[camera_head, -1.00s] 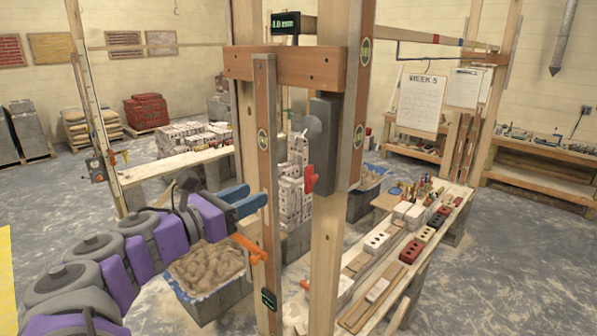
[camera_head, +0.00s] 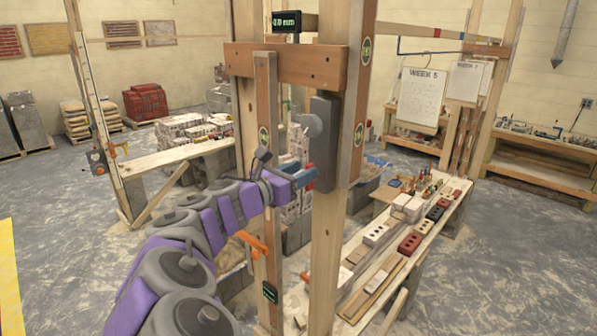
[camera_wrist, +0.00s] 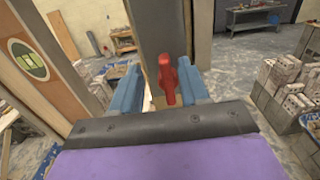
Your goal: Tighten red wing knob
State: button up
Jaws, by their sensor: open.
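The red wing knob (camera_wrist: 167,80) shows in the wrist view, upright on the grey block (camera_wrist: 160,32) behind it. My gripper (camera_wrist: 158,88) is open, with one blue finger on each side of the knob. The left finger stands a little apart from the knob; the right one is close to it, and I cannot tell whether it touches.
A small display (camera_head: 286,21) sits on top of the frame. A plank bench (camera_head: 405,235) with bricks stands at the right. Grey floor is open at the far right.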

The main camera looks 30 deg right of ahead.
jog(key=shift+d, duration=0.4)
jog(key=shift+d+f, duration=0.1)
jog(key=shift+d, duration=0.55)
jog(key=shift+c, duration=1.4)
jog(key=shift+d, duration=0.1)
jog(key=shift+c, duration=0.6)
grip_shut()
jog(key=shift+a, duration=0.2)
